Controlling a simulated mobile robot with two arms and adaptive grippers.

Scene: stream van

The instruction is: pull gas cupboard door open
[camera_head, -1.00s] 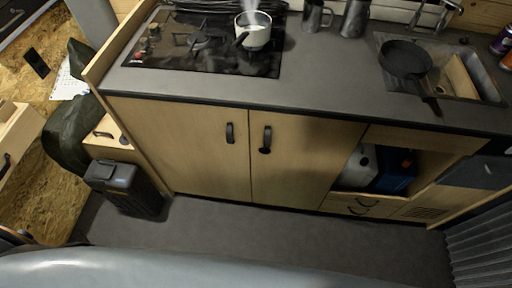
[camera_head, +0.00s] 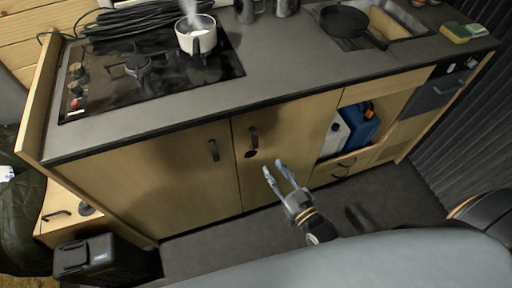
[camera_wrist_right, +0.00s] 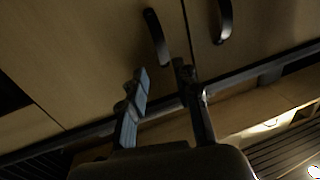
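The cupboard under the counter has two wooden doors side by side, the left door (camera_head: 150,185) and the right door (camera_head: 285,128). Both look shut. Each has a black upright handle near the middle seam, the left handle (camera_head: 214,150) and the right handle (camera_head: 253,138). A dark round spot sits just below the right handle. I cannot tell which door is the gas one. My right gripper (camera_head: 273,167) is open and empty, below and in front of the right handle. In the right wrist view its fingers (camera_wrist_right: 160,72) are apart, with a handle (camera_wrist_right: 157,37) just beyond them. My left gripper is out of view.
The counter (camera_head: 270,60) carries a hob with a steaming pot (camera_head: 196,36) and a sink with a pan (camera_head: 345,22). An open niche right of the doors holds a blue canister (camera_head: 357,130). A black bin (camera_head: 105,262) stands by the left door. Dark floor lies clear before the doors.

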